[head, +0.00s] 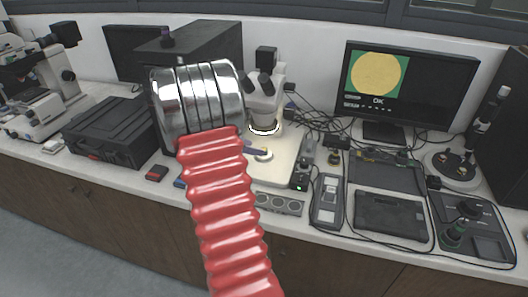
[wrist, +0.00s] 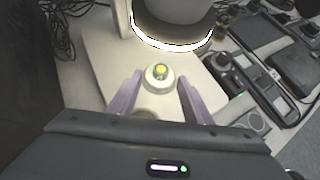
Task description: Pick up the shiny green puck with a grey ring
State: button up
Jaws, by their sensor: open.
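In the wrist view, a small round puck (wrist: 159,83) with a pale grey ring and a green and yellow centre sits on the pale base plate (wrist: 100,52) of the microscope. My gripper (wrist: 160,79) is open, with one purple finger to the left of the puck and the other to its right. The puck lies between the fingertips, and no contact shows. In the head view, my arm hides part of the bench, and a small pale disc shows on the base plate (head: 284,170) beside a bluish finger; its colours are too small to tell.
The microscope (head: 265,100) with its lit ring stands just behind the puck. A grey panel with round sockets (head: 279,204) lies at the plate's front edge. To the right are a monitor (head: 405,90), cables and dark trays (head: 390,214). A black case (head: 110,130) stands left.

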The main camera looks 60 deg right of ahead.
jog(key=shift+x, duration=2.6)
jog(key=shift+s+r, duration=0.1)
jog(key=shift+c, duration=0.3)
jog(key=c, duration=1.1)
